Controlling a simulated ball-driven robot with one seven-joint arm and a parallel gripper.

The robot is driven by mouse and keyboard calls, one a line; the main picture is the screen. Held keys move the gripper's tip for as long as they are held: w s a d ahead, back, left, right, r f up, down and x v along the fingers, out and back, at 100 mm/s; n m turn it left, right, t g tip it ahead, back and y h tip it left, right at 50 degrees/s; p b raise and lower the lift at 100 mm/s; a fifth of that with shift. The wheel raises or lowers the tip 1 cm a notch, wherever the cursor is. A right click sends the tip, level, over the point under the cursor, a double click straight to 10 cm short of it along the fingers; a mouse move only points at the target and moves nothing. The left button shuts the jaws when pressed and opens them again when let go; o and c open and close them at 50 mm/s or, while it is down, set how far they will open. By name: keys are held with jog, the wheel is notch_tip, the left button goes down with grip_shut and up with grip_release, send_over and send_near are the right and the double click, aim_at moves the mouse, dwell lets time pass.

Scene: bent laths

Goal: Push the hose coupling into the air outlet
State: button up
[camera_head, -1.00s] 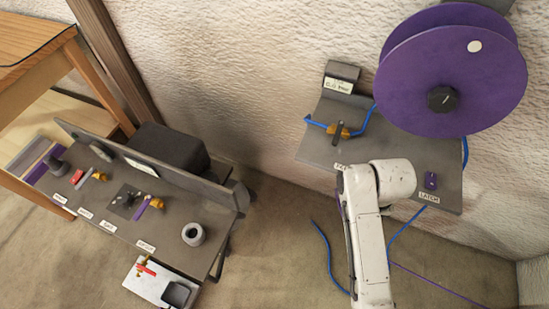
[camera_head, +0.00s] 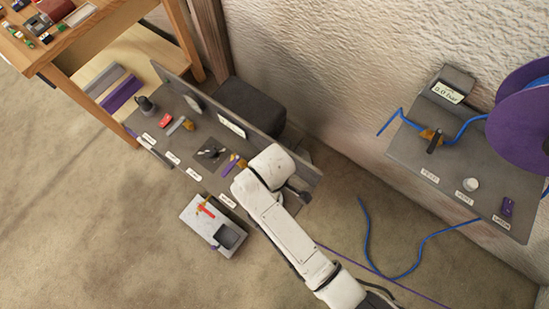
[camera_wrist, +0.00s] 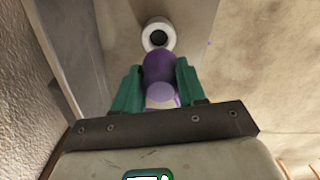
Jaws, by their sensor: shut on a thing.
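The hose coupling (camera_wrist: 160,65) is a purple cylinder with a paler near end. In the wrist view it stands between the green fingers of my gripper (camera_wrist: 160,80), which is shut on it. The air outlet (camera_wrist: 158,36), a pale ring with a dark hole, shows just beyond the coupling's far end, almost in line with it. The coupling's end overlaps the ring's lower edge in the picture; I cannot tell whether they touch. In the head view my white arm reaches over the right end of the grey compressor panel (camera_head: 215,172) and hides the outlet and coupling.
The panel's upright back plate (camera_head: 290,165) stands close behind my wrist. A white box (camera_head: 205,237) with a red-handled part stands in front of the panel. A blue hose (camera_head: 415,262) and a thin purple line (camera_head: 385,277) lie on the floor. The reel shelf (camera_head: 410,150) is at right.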

jog(key=shift+w+d+f+b, duration=0.15)
jog(key=shift+f+b, duration=0.65)
jog(key=shift+f, duration=0.45)
notch_tip(320, 180, down, 3)
jog(key=b, duration=0.3)
jog(key=shift+r, duration=0.1)
jog(key=shift+f, duration=0.65)
jog(key=shift+p, duration=0.35)
jog(key=shift+f+b, duration=0.35)
jog(key=shift+f, duration=0.7)
dwell(1.5)
jog(key=shift+c, duration=0.5)
jog(key=o, duration=1.2)
jog(key=shift+o, duration=0.5)
